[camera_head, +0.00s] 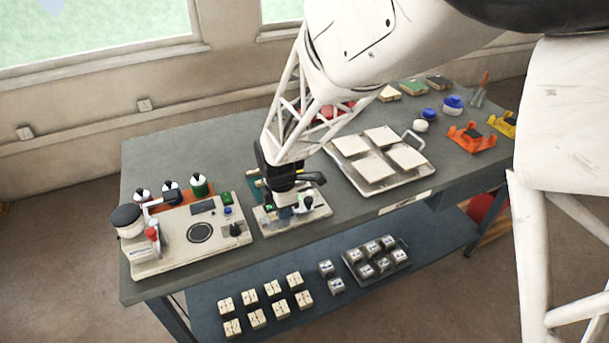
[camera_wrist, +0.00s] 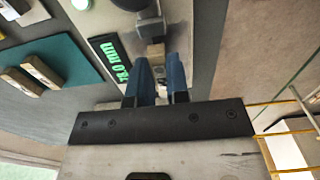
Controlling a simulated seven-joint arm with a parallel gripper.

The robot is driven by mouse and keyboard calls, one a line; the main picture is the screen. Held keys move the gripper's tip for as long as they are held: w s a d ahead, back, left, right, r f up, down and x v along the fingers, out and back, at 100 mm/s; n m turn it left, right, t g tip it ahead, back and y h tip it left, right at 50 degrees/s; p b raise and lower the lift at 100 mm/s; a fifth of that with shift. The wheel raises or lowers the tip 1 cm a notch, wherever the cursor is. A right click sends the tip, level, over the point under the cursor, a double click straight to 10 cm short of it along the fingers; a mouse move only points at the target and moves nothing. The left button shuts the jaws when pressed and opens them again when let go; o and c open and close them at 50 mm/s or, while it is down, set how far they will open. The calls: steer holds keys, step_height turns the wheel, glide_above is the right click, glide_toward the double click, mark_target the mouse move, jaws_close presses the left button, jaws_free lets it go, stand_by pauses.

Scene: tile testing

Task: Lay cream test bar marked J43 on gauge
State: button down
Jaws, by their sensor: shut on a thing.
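My gripper (camera_head: 285,211) is low over the gauge (camera_head: 318,213), a pale instrument with a dark knob near the middle of the bench. In the wrist view, its blue fingers (camera_wrist: 159,66) are shut on a small tan-cream bar (camera_wrist: 156,51), whose end shows between the fingertips. The bar is just in front of the grey post of the gauge (camera_wrist: 181,18); I cannot tell whether it touches the gauge. No J43 marking is readable. Two other cream bars (camera_wrist: 41,71) lie on a teal mat (camera_wrist: 70,52) to the left.
A pale tester (camera_head: 180,245) with a round plate stands left of the gauge. A tray of square tiles (camera_head: 378,190) stands to the right. The gauge's display (camera_wrist: 112,58) shows green characters. Blocks (camera_head: 272,288) fill the lower shelf. Bare bench (camera_head: 235,155) lies behind.

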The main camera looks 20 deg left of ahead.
steer(key=shift+f, duration=0.6)
stand_by(1.3)
steer(key=c, duration=0.6)
jaws_free()
steer(key=shift+r, duration=0.15)
steer(key=shift+r, duration=2.85)
steer(key=shift+d+r, duration=0.1)
